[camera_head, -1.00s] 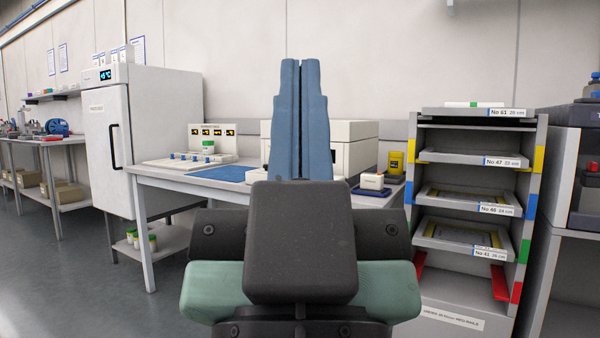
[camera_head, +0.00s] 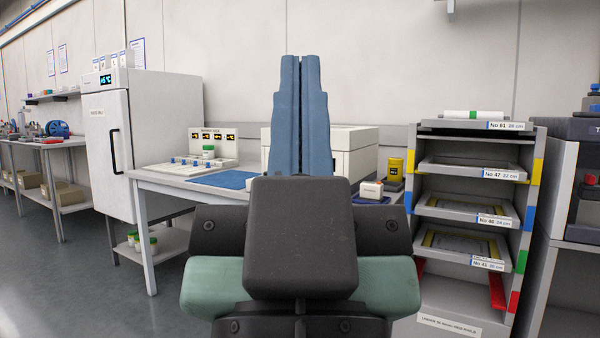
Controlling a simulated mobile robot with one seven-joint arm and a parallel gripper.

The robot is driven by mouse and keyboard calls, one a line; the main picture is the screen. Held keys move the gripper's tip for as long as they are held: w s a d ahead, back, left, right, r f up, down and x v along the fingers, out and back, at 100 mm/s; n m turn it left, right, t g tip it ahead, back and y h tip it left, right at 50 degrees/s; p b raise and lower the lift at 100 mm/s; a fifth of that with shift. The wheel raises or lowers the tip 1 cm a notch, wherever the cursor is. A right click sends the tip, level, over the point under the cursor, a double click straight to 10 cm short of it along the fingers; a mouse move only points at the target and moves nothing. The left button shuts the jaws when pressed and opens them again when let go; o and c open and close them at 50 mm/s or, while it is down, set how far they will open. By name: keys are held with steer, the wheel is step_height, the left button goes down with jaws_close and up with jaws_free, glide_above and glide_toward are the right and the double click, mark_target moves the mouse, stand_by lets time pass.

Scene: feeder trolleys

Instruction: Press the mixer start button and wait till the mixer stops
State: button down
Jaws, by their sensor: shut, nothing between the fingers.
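A white box-shaped machine (camera_head: 358,150) stands on the table behind my gripper and looks like the mixer. Its middle is hidden by my gripper, and no start button can be made out. My gripper (camera_head: 300,60) points up in the middle of the view. Its two blue fingers are shut together with nothing between them. I cannot tell from this view how far the fingers are from the machine.
A shelf rack (camera_head: 530,200) stands right, a white fridge (camera_head: 160,100) left. Floor (camera_head: 90,290) is clear at left.

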step_height(320, 180, up, 47)
steer(key=p, duration=4.4)
steer(key=shift+f, duration=0.2)
